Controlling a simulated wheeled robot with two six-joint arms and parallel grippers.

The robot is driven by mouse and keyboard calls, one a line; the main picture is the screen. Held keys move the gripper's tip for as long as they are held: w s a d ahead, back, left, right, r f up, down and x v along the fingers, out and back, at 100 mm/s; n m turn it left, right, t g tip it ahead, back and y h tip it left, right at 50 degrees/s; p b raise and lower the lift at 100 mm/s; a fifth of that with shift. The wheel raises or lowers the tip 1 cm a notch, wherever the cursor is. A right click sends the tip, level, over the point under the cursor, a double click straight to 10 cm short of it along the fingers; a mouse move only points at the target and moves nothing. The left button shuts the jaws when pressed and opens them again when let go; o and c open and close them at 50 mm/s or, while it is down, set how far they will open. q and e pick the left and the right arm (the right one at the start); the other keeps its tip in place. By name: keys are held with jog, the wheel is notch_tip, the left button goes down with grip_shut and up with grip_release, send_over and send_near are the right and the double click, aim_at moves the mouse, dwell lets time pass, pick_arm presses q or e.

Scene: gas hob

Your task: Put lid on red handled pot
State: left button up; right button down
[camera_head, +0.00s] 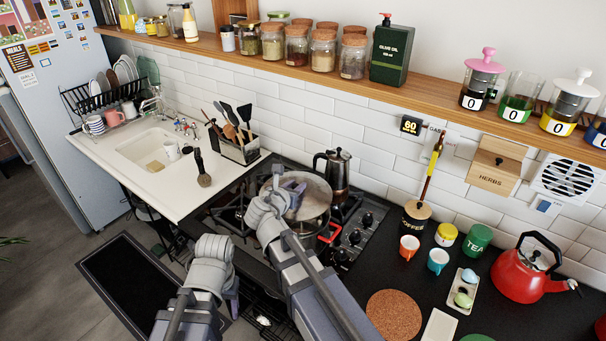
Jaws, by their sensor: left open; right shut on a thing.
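The pot (312,224) stands on the gas hob, with one red handle (330,233) showing on its right side. A round, see-through lid (317,187) is over the pot's top. My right gripper (292,187) is shut at the middle of the lid, where its knob is hidden by the fingers. I cannot tell whether the lid's rim touches the pot all round. My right arm hides the front left of the pot. My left gripper (233,297) is open and empty, low in front of the counter, apart from the pot.
A moka pot (333,170) stands close behind the pot. Hob knobs (354,237) are to the right. A utensil holder (236,146) stands behind left by the sink. Cups, jars and a red kettle (525,274) fill the right counter. A cork mat (393,314) lies bare.

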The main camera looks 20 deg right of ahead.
jog(key=shift+w+d, duration=0.15)
jog(key=shift+r, duration=0.1)
jog(key=shift+f+b, duration=0.55)
notch_tip(320, 180, down, 5)
jog(key=b, duration=0.5)
jog(key=shift+f, duration=0.15)
jog(key=shift+f+b, duration=0.15)
jog(key=shift+b, duration=0.2)
dwell(1.3)
jog(key=c, duration=0.6)
grip_release()
jog(key=shift+o, duration=0.4)
